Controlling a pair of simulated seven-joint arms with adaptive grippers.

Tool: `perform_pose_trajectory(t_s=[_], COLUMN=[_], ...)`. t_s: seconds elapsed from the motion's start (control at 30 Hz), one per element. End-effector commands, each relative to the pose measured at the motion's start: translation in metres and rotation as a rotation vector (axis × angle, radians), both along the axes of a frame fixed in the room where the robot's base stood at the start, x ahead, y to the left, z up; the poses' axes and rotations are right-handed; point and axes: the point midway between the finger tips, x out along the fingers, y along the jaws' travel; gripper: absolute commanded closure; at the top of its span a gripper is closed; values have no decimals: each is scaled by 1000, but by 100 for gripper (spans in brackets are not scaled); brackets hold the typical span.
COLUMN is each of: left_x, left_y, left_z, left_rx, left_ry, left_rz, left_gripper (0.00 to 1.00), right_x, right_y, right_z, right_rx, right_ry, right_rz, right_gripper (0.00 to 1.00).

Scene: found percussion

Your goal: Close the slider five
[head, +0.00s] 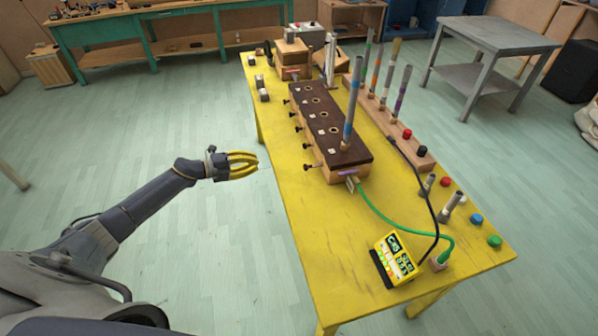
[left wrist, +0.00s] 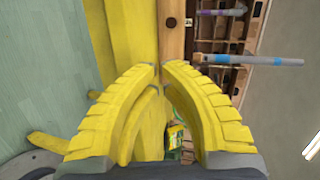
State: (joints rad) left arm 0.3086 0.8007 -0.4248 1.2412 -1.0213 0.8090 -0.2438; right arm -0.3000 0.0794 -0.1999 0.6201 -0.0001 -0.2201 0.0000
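A long wooden box (head: 334,177) with a dark top (head: 325,125) lies on the yellow table. Several black-knobbed sliders stick out of its left side; the nearest slider knob (head: 308,167) is at the front end. I cannot read which slider is number five. In the left wrist view, a dark slider knob (left wrist: 171,22) shows against the box's wooden side (left wrist: 173,45), beyond my fingertips. My left gripper (head: 257,160) is beside the table's left edge, left of the box and apart from it. Its yellow fingertips (left wrist: 160,65) meet with nothing between them. My right gripper is not in view.
A striped tube (head: 349,108) stands on the box. A wooden rack (head: 370,98) with several tubes is behind it. A yellow device (head: 395,260), a green cable (head: 390,222) and coloured knobs occupy the front right. The table's left strip (head: 283,170) is clear beside the box.

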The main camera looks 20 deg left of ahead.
Motion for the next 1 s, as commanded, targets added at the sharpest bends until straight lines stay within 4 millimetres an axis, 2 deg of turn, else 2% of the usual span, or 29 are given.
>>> perform_pose_trajectory(t_s=[0.03, 0.13, 0.37, 0.57, 1.0], left_x=[-10, -25, -38, -27, 13], left_y=[-14, -34, -47, -63, -124], left_z=[1, 2, 1, -3, -22], left_rx=[15, 31, 31, 29, 28], left_ry=[-3, -5, -2, -8, -7], left_rz=[-64, -160, -240, -243, -240], left_gripper=[100, 100, 100, 100, 100], right_x=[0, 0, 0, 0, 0], right_y=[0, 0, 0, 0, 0], right_z=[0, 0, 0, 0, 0], right_rx=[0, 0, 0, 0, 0], right_ry=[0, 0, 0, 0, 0], right_rz=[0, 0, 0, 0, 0], right_gripper=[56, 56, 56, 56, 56])
